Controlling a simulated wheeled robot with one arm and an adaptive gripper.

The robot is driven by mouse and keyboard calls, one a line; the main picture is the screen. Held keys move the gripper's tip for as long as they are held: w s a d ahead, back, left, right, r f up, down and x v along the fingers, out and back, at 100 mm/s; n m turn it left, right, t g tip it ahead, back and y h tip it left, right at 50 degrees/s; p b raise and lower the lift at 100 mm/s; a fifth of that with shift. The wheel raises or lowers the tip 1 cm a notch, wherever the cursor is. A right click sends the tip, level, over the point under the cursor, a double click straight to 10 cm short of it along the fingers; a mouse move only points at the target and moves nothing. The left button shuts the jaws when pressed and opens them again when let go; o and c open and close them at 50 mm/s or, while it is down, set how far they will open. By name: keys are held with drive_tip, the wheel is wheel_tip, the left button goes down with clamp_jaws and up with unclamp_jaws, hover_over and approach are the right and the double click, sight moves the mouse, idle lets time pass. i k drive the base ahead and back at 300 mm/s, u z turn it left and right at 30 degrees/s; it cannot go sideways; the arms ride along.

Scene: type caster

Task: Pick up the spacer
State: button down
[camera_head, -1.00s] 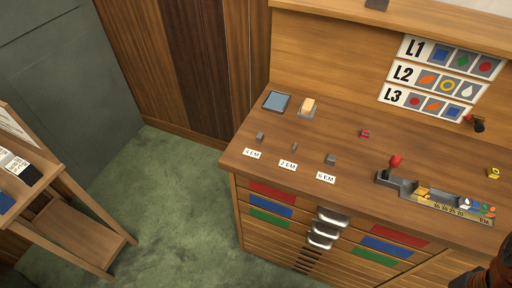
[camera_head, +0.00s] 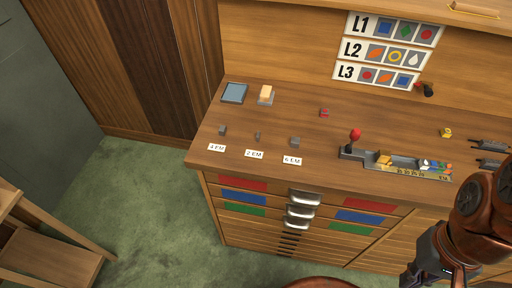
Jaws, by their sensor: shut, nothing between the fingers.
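Small grey blocks that look like spacers stand on the wooden cabinet top (camera_head: 250,180): a left block (camera_head: 222,130) behind a card that seems to read 4 EM, a thin middle block (camera_head: 258,136) behind the 2 EM card, and a larger right block (camera_head: 295,142) behind the 6 EM card. Which one is meant is not shown. My gripper (camera_head: 428,262) is at the lower right, in front of the cabinet and well away from the blocks. It is shut and empty; its tips are partly cut off by the frame edge.
A composing tray (camera_head: 408,172) with a red-knobbed lever (camera_head: 355,135) lies right of the blocks. Drawer handles (camera_head: 302,212) protrude in front.

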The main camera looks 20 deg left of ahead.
sight(222, 131)
drive_tip(key=u, duration=2.2)
drive_tip(key=k, duration=0.65)
drive_tip(key=u, duration=0.85)
drive_tip(key=i, duration=1.25)
drive_tip(key=z, duration=0.8)
